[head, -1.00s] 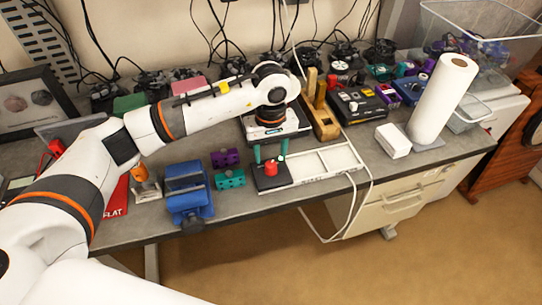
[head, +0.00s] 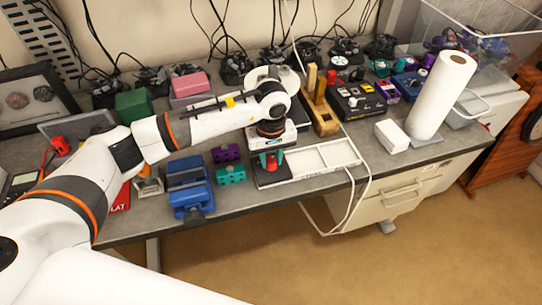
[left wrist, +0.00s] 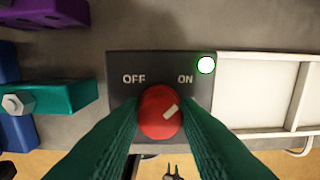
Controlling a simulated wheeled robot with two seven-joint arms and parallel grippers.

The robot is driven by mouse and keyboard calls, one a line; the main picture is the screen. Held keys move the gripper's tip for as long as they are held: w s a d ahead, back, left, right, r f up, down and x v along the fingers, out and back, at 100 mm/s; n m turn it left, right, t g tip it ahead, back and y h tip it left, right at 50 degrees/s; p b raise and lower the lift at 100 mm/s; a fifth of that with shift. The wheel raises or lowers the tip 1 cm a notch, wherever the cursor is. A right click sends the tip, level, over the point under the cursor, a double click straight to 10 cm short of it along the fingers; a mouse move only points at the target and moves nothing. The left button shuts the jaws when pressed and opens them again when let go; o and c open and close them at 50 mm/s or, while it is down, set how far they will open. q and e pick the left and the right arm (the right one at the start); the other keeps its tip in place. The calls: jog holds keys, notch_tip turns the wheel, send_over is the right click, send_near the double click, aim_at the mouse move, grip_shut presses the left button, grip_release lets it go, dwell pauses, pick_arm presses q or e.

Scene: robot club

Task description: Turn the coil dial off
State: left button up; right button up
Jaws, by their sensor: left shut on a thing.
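The coil dial is a red knob (left wrist: 160,113) on a black box (left wrist: 150,66) marked OFF on the left and ON on the right. Its white pointer line slants up and right, toward ON. A round lamp (left wrist: 206,65) at the box's upper right corner glows white-green. My left gripper (head: 269,162) points down over the box, and its green fingers are shut on the knob's two sides. In the head view the red knob (head: 271,164) shows between the fingers. My right gripper is not in view.
A white sectioned tray (head: 318,159) joins the box on the right. A teal block (head: 231,174), a purple block (head: 226,153) and a blue vise (head: 190,187) stand close on the left. A paper towel roll (head: 441,95) stands farther right.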

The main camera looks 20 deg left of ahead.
pick_arm(q)
jog(key=shift+f+n+b, duration=0.15)
jog(key=shift+n+b, duration=0.65)
jog(key=shift+b, duration=0.25)
jog(key=n+b, duration=0.3)
jog(key=shift+w, duration=0.1)
jog(key=n+b, duration=0.3)
jog(key=n, duration=0.1)
jog(key=n+b, duration=0.3)
jog(key=n, duration=0.1)
jog(key=shift+n+b, duration=0.3)
jog(key=shift+b, duration=0.05)
jog(key=n+b, duration=0.1)
jog(key=n, duration=0.1)
jog(key=n+b, duration=0.1)
jog(key=n, duration=0.1)
jog(key=shift+r+n, duration=0.2)
jog(key=shift+n, duration=0.1)
jog(key=o, duration=1)
jog(key=shift+c, duration=0.2)
